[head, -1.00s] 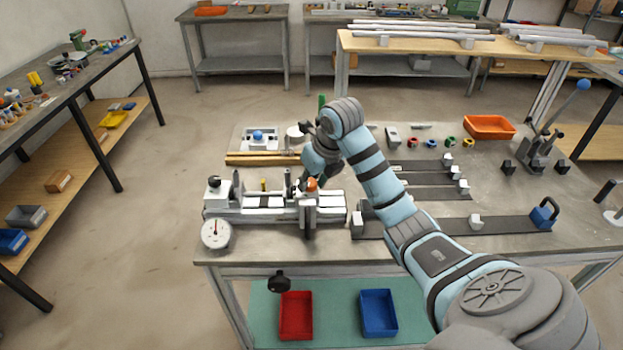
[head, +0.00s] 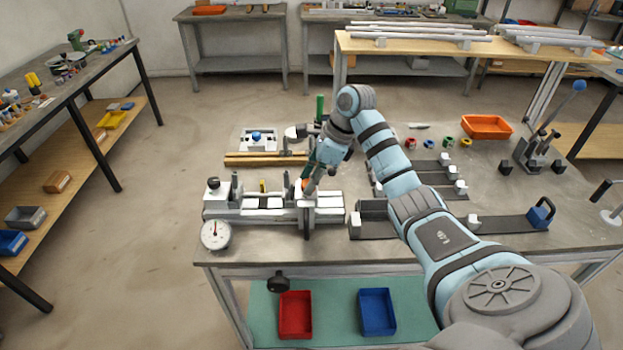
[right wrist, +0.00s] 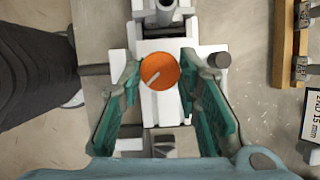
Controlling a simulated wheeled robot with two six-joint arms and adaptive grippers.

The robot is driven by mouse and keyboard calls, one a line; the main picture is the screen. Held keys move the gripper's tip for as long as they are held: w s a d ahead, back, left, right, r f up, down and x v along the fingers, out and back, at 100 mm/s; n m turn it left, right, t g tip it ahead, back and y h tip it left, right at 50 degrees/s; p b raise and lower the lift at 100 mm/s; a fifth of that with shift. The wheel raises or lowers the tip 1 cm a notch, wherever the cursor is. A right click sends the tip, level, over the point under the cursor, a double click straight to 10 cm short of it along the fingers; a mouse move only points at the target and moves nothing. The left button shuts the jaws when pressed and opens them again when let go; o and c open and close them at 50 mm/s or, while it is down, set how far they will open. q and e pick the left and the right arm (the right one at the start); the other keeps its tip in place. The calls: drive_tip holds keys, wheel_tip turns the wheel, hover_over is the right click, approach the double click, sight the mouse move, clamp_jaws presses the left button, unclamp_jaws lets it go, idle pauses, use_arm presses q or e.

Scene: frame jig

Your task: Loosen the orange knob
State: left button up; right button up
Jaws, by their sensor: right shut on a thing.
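In the right wrist view the teal fingers of the right gripper (right wrist: 160,78) close on the knob from both sides. My left gripper is not in view.
A dial gauge (head: 215,235) stands at the jig's front left. Wooden strips (head: 265,159) lie behind it. Dark rails with white blocks (head: 475,229) lie to the right, and an orange tray (head: 487,127) is at the back right. Red (head: 296,314) and blue (head: 377,312) bins sit below.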

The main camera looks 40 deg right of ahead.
drive_tip(key=n, duration=0.2)
drive_tip(key=n+g+y, duration=0.1)
drive_tip(key=n, duration=0.1)
drive_tip(key=shift+w+d+n+g, duration=0.1)
drive_tip(key=shift+w+n+g, duration=0.05)
drive_tip(key=shift+n+g, duration=0.15)
drive_tip(key=shift+w+n+g+b, duration=0.1)
drive_tip(key=shift+n+g+b, duration=0.45)
drive_tip(key=shift+n, duration=1.45)
drive_tip(key=shift+g, duration=0.25)
drive_tip(key=o, duration=1.1)
drive_tip(key=shift+o, duration=0.2)
